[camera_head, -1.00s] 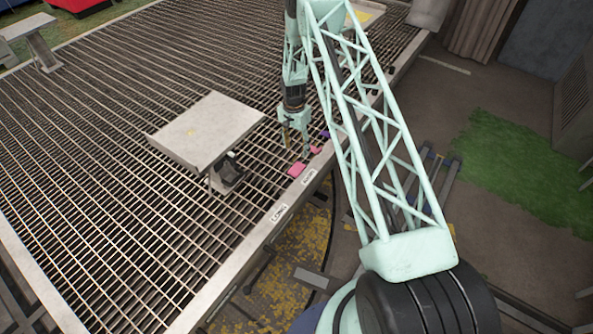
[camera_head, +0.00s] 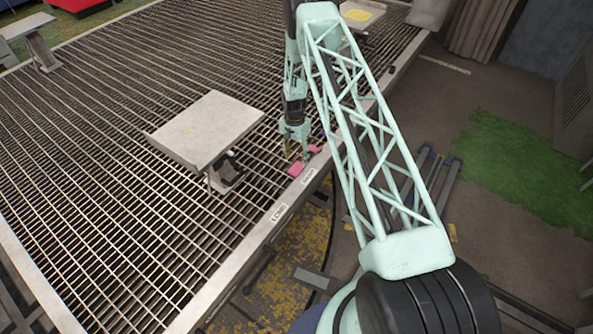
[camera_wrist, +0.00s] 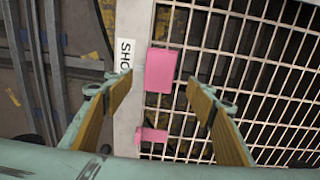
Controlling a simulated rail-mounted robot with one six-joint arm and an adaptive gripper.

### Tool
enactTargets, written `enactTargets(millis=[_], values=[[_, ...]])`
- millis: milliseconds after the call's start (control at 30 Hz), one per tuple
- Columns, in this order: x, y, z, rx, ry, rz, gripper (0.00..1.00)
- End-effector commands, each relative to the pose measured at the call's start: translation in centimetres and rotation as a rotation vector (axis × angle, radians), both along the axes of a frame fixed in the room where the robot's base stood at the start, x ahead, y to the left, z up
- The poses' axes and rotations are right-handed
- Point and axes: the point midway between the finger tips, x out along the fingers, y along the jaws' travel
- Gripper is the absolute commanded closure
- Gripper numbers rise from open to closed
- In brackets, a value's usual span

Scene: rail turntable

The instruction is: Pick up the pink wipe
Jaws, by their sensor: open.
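A flat pink rectangle, seemingly the pink wipe (camera_head: 295,170), lies on the edge of the slatted grate, partly over the pale border rail. In the wrist view the pink wipe (camera_wrist: 160,70) is just beyond and between the fingertips. A smaller, irregular pink piece (camera_head: 314,148) lies beside it; in the wrist view this piece (camera_wrist: 151,135) is nearer the palm. My gripper (camera_head: 297,158) is open with nothing between its fingers, low over the grate beside the wipe. In the wrist view the fingers of my gripper (camera_wrist: 160,82) stand apart on both sides. The exact height gap cannot be told.
A grey raised plate (camera_head: 209,129) on a stand is left of my gripper. The pale border rail (camera_head: 268,225) bears labels. Another stand with a yellow patch (camera_head: 360,15) is at the back. Open grate lies around the left plate.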

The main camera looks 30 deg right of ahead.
Motion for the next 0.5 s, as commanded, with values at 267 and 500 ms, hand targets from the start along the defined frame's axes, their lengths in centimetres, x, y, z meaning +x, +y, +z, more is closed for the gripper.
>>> enactTargets(millis=[267,500], values=[[0.02,-0.04,-1.21,0.000,-0.001,0.000,0.49],[0.00,-0.03,-1.20,0.000,-0.001,0.000,0.49]])
